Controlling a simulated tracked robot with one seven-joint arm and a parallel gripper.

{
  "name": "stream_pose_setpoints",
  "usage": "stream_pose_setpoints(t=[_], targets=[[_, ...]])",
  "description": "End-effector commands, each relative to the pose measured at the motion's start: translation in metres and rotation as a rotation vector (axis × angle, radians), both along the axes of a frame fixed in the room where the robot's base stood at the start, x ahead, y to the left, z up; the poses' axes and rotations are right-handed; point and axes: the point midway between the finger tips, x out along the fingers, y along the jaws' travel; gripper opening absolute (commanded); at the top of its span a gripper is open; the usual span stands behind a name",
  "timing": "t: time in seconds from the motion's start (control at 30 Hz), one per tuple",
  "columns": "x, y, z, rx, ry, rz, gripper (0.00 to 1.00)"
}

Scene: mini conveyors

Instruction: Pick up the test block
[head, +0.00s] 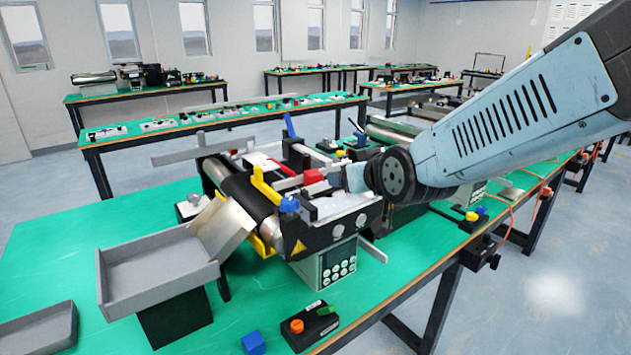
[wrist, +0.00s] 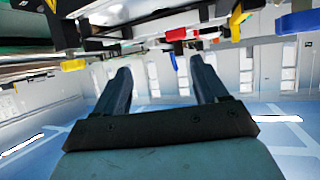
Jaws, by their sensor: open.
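No block is marked as the test block, so I cannot tell for certain which it is. A small blue block (head: 253,342) lies on the green table (head: 95,270) near its front edge, left of a black button box. Another blue piece (head: 289,204) and a red piece (head: 313,177) sit on the mini conveyor (head: 262,205). My gripper (head: 350,178) is at the conveyor's right end, apart from the blue block on the table. In the wrist view, my gripper (wrist: 161,72) has its two fingers spread, with nothing between them.
A grey tray (head: 158,270) stands left of the conveyor, below a metal chute (head: 222,228). The black box (head: 310,326) with an orange button is at the front edge. A control panel (head: 338,262) faces front.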

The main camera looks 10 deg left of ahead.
Motion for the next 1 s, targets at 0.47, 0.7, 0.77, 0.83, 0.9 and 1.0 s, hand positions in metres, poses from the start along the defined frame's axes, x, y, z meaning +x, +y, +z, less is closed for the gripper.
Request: stream_pose_setpoints(t=[0.47,0.7,0.77,0.83,0.9,1.0], targets=[[0.02,0.042,-0.014,0.035,-0.034,0.039,0.72],[0.042,0.057,-0.025,0.035,-0.035,0.04,0.72],[0.047,0.061,-0.028,0.035,-0.034,0.04,0.72],[0.052,0.065,-0.03,0.034,-0.036,0.04,0.72],[0.057,0.068,-0.032,0.036,-0.036,0.04,0.72],[0.061,0.071,-0.034,0.036,-0.036,0.04,0.72]])
